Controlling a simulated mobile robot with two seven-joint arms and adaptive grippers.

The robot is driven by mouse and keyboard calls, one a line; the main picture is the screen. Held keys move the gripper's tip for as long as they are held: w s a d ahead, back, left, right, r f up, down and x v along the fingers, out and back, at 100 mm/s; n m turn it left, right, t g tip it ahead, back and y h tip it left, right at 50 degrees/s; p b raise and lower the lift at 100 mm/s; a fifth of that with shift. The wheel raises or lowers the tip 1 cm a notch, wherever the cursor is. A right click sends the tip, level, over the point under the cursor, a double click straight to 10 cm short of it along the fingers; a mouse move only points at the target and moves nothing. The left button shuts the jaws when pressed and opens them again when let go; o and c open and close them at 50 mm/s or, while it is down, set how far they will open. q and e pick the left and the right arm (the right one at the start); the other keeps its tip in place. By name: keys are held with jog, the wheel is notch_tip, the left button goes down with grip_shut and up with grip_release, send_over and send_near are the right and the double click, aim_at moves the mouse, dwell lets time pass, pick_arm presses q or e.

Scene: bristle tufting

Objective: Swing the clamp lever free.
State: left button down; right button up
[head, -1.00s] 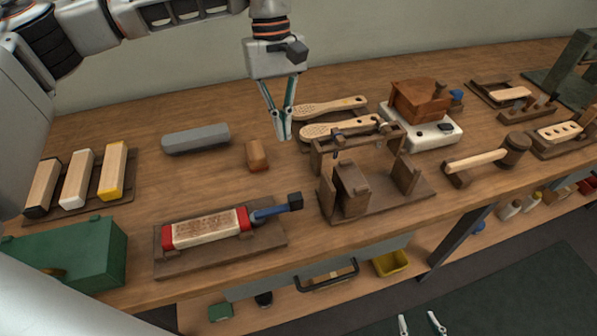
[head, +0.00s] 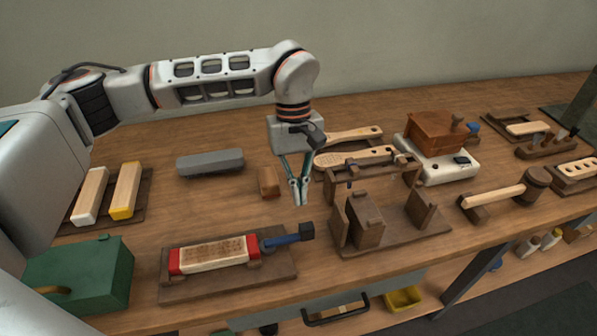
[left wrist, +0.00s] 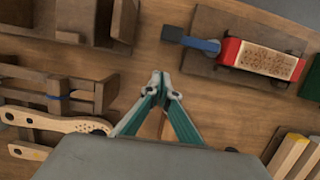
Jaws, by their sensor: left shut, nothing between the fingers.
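The clamp lever (head: 283,240) is a blue bar with a black knob at its right end. It lies at the right end of a brush block (head: 213,254) with red ends, on a dark wooden fixture (head: 230,286) near the bench's front. In the left wrist view the lever (left wrist: 202,44) shows at top centre, beside the brush block (left wrist: 267,59). My left gripper (head: 300,203) is shut and empty, above the bench behind the lever, apart from it. My right gripper is out of view.
A dark wooden jig (head: 378,222) with upright posts stands right of the lever. A small wooden block (head: 268,182) and a grey bar (head: 210,162) lie behind. A green box (head: 80,275) is at left. Bare bench lies between the grey bar and the fixture.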

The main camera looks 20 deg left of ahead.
aim_at(286, 237)
pick_arm(q)
jog(key=s+d, duration=0.1)
jog(key=s, duration=0.1)
jog(key=shift+s+d+f, duration=0.35)
jog(key=shift+d+f, duration=0.05)
jog(key=shift+s+d, duration=0.2)
jog(key=shift+s, duration=0.05)
jog(key=shift+s+d, duration=0.1)
jog(key=shift+s, duration=0.05)
